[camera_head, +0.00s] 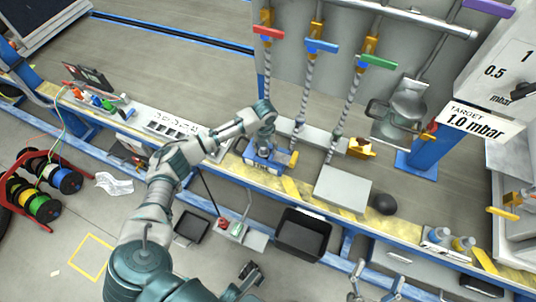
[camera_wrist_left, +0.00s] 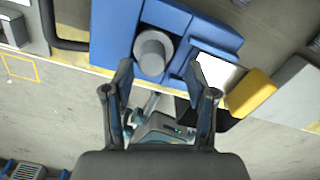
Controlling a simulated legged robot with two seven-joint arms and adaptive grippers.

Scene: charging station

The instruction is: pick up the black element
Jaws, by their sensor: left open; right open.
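My left gripper (camera_head: 264,120) is over a blue fixture (camera_head: 262,160) on the bench. In the left wrist view, my left gripper (camera_wrist_left: 160,92) has its two fingers spread with nothing between them. The blue fixture (camera_wrist_left: 210,32) with a grey round post (camera_wrist_left: 152,52) lies beyond the fingertips. A black rounded thing (camera_head: 385,204) sits on the bench to the right of a light grey plate (camera_head: 342,189). I cannot tell for sure that this is the black element. My right gripper (camera_head: 377,284) is at the bottom edge, apart from the bench, open and partly cut off.
A black bin (camera_head: 302,234) stands in front of the bench. Red, blue and green handled rods (camera_head: 345,115) rise behind it. Cable spools (camera_head: 40,190) stand at the left. The floor at lower left is mostly clear.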

